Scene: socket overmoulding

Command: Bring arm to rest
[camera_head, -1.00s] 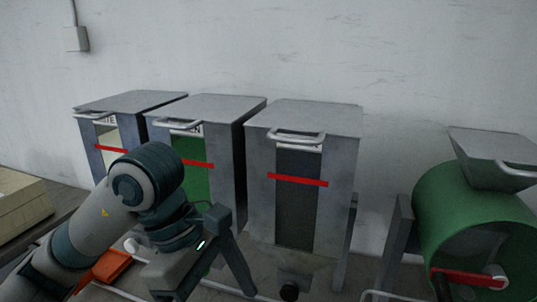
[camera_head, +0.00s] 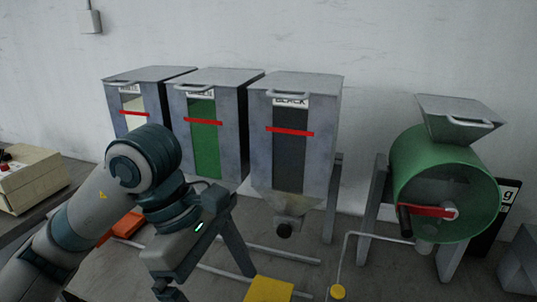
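My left arm (camera_head: 120,190) comes in from the lower left and bends down at a dark teal joint. My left gripper (camera_head: 190,245) is low in the picture, in front of the green-window hopper, with a small lit strip on its grey housing. Its fingertips are not clearly visible, so I cannot tell whether it is open or holds anything. My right arm and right gripper are out of view.
Three grey hoppers with white (camera_head: 135,115), green (camera_head: 205,140) and black (camera_head: 291,150) windows stand along the wall. A green drum (camera_head: 455,185) stands at right. A yellow block (camera_head: 269,290) lies at the front. An orange object (camera_head: 120,228) is behind my arm. A beige box (camera_head: 30,180) is at left.

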